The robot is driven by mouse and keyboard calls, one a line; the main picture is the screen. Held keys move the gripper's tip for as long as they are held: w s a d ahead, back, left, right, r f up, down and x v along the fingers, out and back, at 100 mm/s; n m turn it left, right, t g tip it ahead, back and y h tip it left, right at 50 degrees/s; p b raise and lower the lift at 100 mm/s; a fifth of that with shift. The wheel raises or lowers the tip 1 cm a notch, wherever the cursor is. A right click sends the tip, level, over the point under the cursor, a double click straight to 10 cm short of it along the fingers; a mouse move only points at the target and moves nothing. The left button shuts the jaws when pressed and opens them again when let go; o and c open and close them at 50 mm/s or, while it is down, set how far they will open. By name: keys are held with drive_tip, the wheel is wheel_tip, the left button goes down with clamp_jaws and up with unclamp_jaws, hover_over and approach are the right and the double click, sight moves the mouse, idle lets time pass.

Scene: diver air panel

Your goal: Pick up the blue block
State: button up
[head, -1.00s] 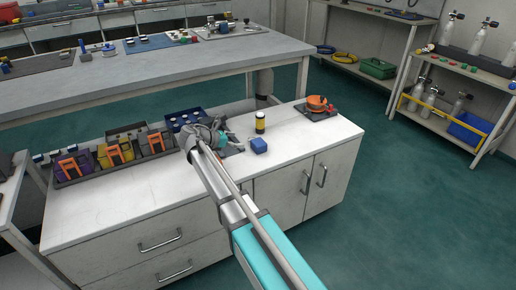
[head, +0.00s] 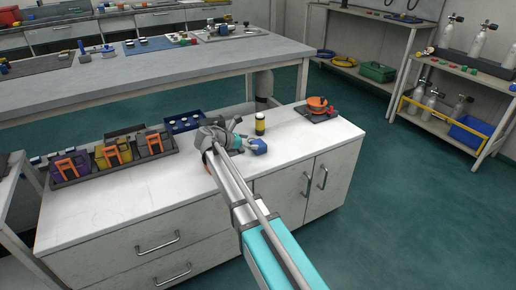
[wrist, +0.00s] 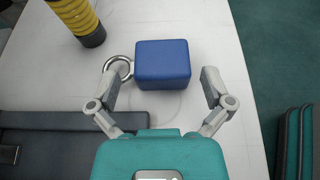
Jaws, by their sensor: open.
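The blue block (wrist: 162,64) lies on the white counter top, near the middle of the wrist view. In the head view the blue block (head: 259,145) is partly hidden by my gripper. My gripper (wrist: 165,78) is open, with one finger on each side of the block's near part. Gaps show between the block and the fingers. A metal ring (wrist: 119,68) lies beside the block's left side, close to the left finger. My gripper (head: 246,143) is low over the counter in the head view.
A yellow and black cylinder (head: 260,124) stands just behind the block; it also shows in the wrist view (wrist: 77,18). A dark tray or plate (wrist: 60,146) lies at the left of my gripper. An orange item (head: 317,104) sits at the back right. The counter (head: 110,205) is clear at front left.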

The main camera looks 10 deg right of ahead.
sight(259, 142)
drive_tip(key=shift+b+x, duration=0.8)
drive_tip(key=shift+x, duration=1.45)
drive_tip(key=shift+s+f, duration=0.1)
drive_tip(key=c, duration=1.1)
